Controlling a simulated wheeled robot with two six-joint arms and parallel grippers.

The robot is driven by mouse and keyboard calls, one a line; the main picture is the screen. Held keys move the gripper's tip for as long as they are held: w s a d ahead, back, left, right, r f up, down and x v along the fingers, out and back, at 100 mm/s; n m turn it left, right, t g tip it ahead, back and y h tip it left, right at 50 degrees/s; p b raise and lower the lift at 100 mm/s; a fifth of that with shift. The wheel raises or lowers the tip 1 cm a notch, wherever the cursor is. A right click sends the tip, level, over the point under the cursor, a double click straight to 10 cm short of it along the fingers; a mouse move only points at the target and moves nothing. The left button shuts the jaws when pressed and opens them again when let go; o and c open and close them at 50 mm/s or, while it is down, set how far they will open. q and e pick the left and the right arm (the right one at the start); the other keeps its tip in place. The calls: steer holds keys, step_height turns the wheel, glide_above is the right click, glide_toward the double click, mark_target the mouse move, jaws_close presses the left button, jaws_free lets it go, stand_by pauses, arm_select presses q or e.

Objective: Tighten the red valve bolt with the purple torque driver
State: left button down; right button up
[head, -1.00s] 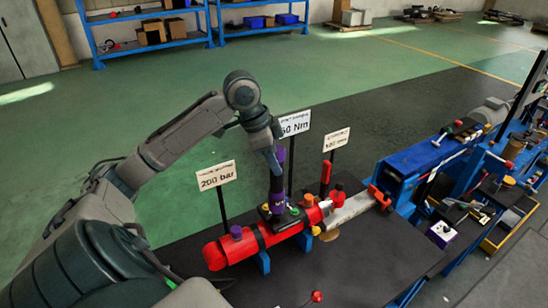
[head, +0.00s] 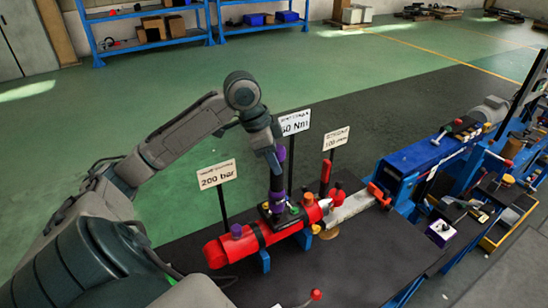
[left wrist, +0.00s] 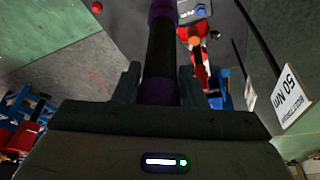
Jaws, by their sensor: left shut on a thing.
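The purple torque driver (head: 277,186) stands nearly upright over the red valve cylinder (head: 225,250). My left gripper (head: 274,158) is shut on its upper part. In the left wrist view the driver's dark shaft with purple bands (left wrist: 160,50) runs between the fingers of my left gripper (left wrist: 160,85). The driver's lower end is at the dark block on top of the cylinder, among small coloured caps. The red valve bolt under it is hidden, so I cannot tell how they meet. My right gripper is not in view.
Sign posts stand behind the cylinder: 200 bar (head: 216,174), 50 Nm (head: 295,122) and a third (head: 336,138). A blue machine (head: 410,165) stands to the right. A small red-tipped item (head: 315,295) shows at the front edge. The dark table top right of it is clear.

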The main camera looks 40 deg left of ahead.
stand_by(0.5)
arm_select(q)
steer(key=shift+p, duration=0.55)
stand_by(0.6)
steer(key=shift+p, duration=0.45)
stand_by(1.0)
steer(key=shift+f, duration=0.15)
stand_by(1.1)
steer(key=shift+r, duration=2.6)
steer(key=shift+f, duration=0.1)
